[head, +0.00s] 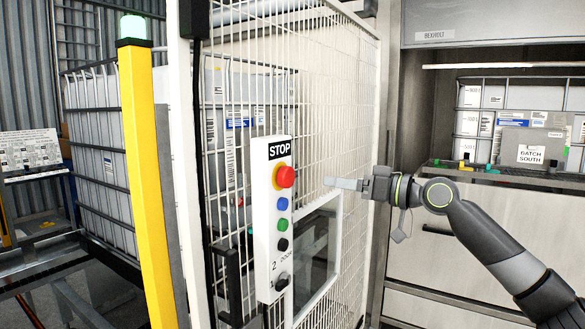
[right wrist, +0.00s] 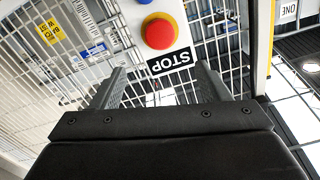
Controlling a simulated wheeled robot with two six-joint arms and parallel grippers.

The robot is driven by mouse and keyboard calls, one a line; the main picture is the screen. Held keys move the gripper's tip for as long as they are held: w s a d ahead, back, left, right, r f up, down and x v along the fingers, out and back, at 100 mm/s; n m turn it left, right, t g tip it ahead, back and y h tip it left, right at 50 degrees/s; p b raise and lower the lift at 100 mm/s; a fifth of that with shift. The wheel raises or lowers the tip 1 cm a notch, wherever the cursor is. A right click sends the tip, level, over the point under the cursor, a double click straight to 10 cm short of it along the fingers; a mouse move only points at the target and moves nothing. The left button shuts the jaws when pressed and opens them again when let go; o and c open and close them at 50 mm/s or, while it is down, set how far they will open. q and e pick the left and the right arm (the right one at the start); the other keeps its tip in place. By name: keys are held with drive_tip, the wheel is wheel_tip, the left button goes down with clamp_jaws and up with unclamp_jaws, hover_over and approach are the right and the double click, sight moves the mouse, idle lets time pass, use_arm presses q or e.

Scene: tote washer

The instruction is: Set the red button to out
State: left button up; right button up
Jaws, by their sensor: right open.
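The red button (head: 285,176) is a round mushroom head on a yellow collar, near the top of a white control panel (head: 262,225) just below a black STOP label (head: 279,150). I cannot tell whether it is pressed in or out. In the right wrist view the red button (right wrist: 158,33) shows upside down, beyond the fingertips and above the STOP label. My right gripper (head: 330,183) is open and empty, to the right of the button and apart from it. In the wrist view its two fingers (right wrist: 160,82) stand spread. My left gripper is not in view.
Below the red button sit a blue button (head: 282,204), a green button (head: 282,224), a black button (head: 283,244) and a black rotary knob (head: 281,282). White mesh fencing (head: 335,90) stands behind the panel. A yellow post (head: 145,190) stands at left.

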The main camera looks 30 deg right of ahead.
sight(291, 176)
drive_tip(key=p+x, duration=0.6)
drive_tip(key=x, duration=0.6)
drive_tip(key=shift+r, duration=0.2)
drive_tip(key=shift+w+a+f, duration=0.15)
drive_tip(key=shift+w+a, duration=0.1)
drive_tip(key=shift+w, duration=0.35)
drive_tip(key=c, duration=1.4)
drive_tip(key=shift+s+d+f+b, duration=0.3)
drive_tip(key=shift+s+b, duration=0.1)
drive_tip(key=shift+b, duration=0.1)
drive_tip(key=shift+s+d+r, duration=0.1)
drive_tip(key=shift+s+r, duration=0.05)
drive_tip(key=shift+s, duration=0.1)
drive_tip(key=shift+r, duration=0.1)
drive_tip(key=o, duration=1.4)
drive_tip(key=shift+s, duration=0.1)
